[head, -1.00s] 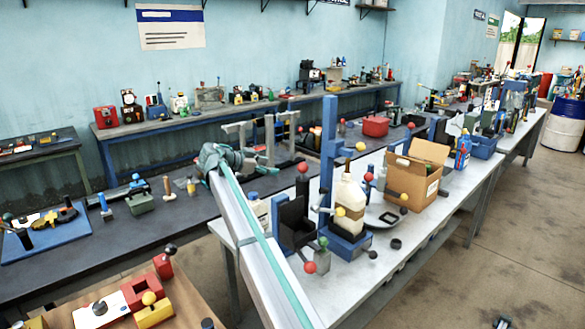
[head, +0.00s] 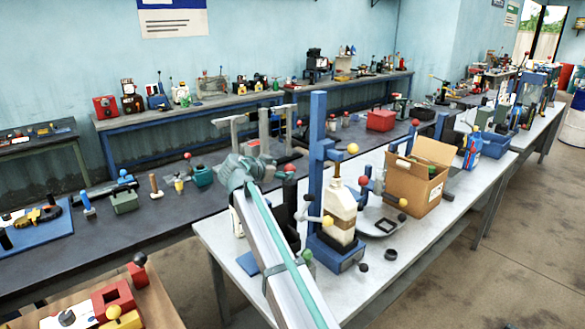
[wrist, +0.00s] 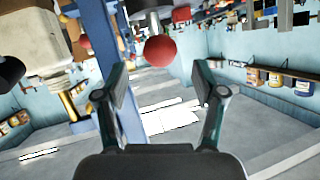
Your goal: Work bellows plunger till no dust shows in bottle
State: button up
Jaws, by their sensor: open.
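A white bottle (head: 341,205) with a dark band near its bottom stands in a blue base (head: 336,255) against a tall blue post (head: 316,150) on the pale bench. Whether the dark band is dust, I cannot tell. A red ball knob (head: 289,167) on a dark stem stands left of the post, partly behind my arm. In the wrist view, which looks upside down, my gripper (wrist: 157,85) is open and empty. A red knob (wrist: 160,51) lies just ahead of its fingertips, apparently not touched. The blue post (wrist: 100,45) and pale bottle (wrist: 38,40) are to its left.
An open cardboard box (head: 415,180) stands right of the bottle, with a grey dish (head: 377,222) between them. A yellow knob (head: 352,148) juts from the post. The dark bench (head: 150,215) behind holds several tools. The pale bench's front right is mostly clear.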

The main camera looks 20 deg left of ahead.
aim_at(287, 170)
jog(key=shift+p+x, duration=0.8)
jog(key=shift+x, duration=2.2)
grip_shut()
